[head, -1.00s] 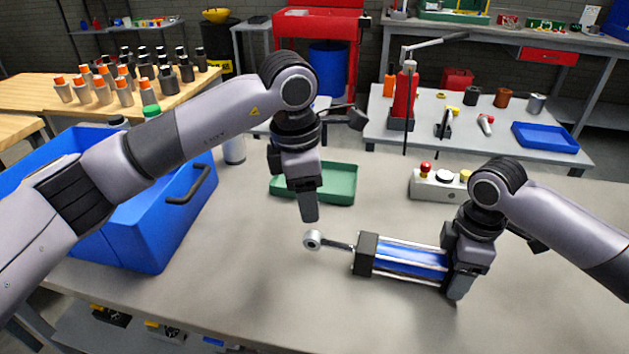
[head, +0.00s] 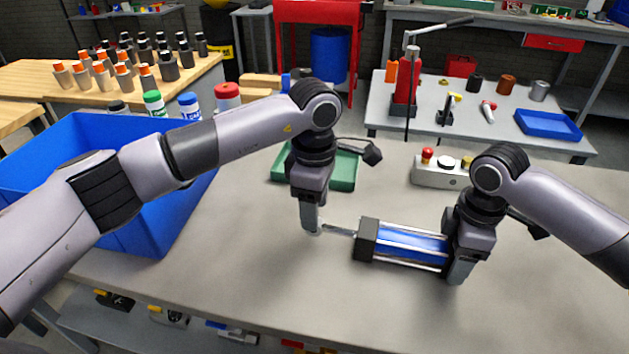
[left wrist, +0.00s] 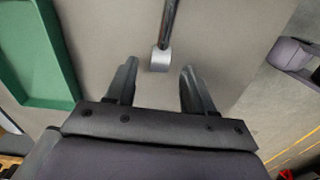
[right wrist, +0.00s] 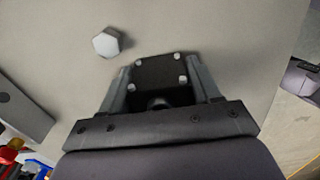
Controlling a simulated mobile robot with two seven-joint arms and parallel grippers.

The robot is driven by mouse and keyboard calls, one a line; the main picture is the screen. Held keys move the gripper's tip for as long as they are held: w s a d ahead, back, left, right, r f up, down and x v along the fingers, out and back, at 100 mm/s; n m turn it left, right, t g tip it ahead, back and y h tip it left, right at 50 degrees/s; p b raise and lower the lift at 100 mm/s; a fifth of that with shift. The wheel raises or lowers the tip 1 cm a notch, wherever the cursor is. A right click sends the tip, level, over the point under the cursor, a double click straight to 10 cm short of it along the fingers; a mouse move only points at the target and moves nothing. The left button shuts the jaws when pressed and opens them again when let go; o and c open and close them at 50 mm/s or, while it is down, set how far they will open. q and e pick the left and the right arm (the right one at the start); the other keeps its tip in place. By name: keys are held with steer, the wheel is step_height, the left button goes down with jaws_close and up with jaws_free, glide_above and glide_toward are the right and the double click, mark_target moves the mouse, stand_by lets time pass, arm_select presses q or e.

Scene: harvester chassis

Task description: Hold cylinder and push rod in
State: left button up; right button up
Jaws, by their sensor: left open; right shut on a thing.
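The cylinder (head: 412,246) lies on the grey workbench, with a blue body, black end blocks and silver tie rods. Its thin rod (head: 341,231) sticks out to the left and shows in the left wrist view (left wrist: 170,20). My left gripper (head: 311,230) is low at the rod's outer end and hides most of the rod eye. In the left wrist view the silver rod eye (left wrist: 160,60) lies between the open fingertips, apart from both. My right gripper (head: 457,270) is shut on the cylinder's right end block (right wrist: 160,72), which shows between its fingers.
A large blue bin (head: 165,215) stands at the left and a green tray (head: 343,178) lies behind my left gripper. A control box (head: 440,177) with buttons stands at the back right. A pale hexagonal piece (right wrist: 106,42) lies near my right gripper. The bench front is clear.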

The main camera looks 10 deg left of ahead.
mark_target(338, 231)
arm_select(q)
steer(key=shift+f, duration=1.9)
arm_select(e)
steer(key=shift+r, duration=0.1)
arm_select(q)
jaws_close()
steer(key=shift+d, duration=0.2)
